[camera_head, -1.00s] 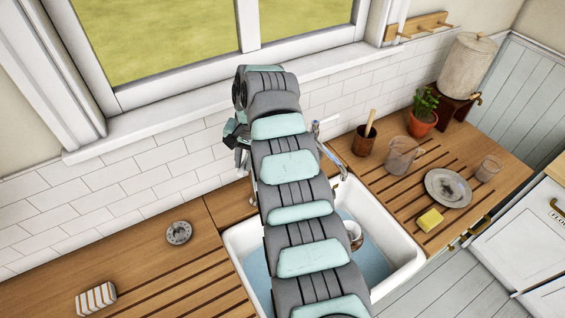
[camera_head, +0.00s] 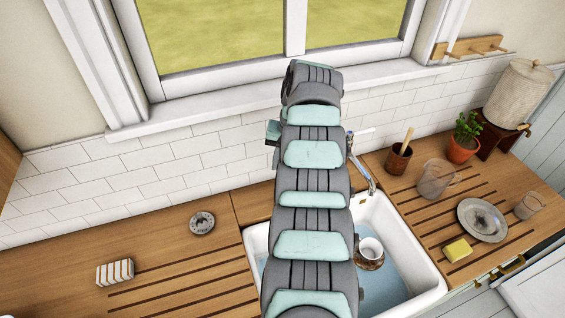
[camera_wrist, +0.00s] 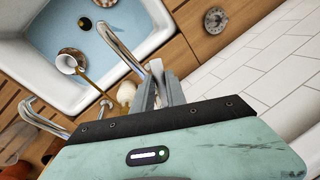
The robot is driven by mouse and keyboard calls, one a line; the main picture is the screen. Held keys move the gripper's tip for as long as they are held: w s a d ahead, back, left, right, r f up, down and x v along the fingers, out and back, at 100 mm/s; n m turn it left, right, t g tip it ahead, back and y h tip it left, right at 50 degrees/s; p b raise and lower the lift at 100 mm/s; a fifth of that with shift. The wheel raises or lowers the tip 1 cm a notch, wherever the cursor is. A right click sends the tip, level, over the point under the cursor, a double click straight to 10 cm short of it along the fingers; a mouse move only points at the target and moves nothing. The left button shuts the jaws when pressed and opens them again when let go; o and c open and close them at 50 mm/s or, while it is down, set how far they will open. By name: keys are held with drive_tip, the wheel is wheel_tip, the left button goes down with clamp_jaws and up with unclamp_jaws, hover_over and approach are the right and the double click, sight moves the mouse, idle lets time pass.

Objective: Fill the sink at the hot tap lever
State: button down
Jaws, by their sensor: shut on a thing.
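My gripper (camera_wrist: 161,84) is at the taps in the wrist view, with its fingers shut on a pale lever (camera_wrist: 156,66). My arm hides the gripper in the head view. A chrome spout (camera_wrist: 120,46) beside the fingers curves over the white sink (camera_wrist: 150,45); a second chrome spout (camera_wrist: 42,118) is at the lower left. The second tap shows in the head view (camera_head: 362,170). Blue-tinted water (camera_head: 400,285) lies in the sink. A white cup (camera_head: 371,248) and a brown dish (camera_head: 369,264) are in it. I cannot tell whether water is running.
The right counter holds a brown pot (camera_head: 398,160), a glass jug (camera_head: 436,180), a plate (camera_head: 482,220), a yellow sponge (camera_head: 458,250) and a plant (camera_head: 465,138).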

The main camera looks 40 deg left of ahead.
drive_tip(key=c, duration=1.3)
unclamp_jaws()
drive_tip(key=shift+c, duration=0.2)
wheel_tip(320, 180, up, 11)
drive_tip(key=w+d+p, duration=0.1)
drive_tip(key=shift+d+f, duration=0.2)
drive_tip(key=shift+d, duration=0.2)
drive_tip(key=shift+w, duration=0.1)
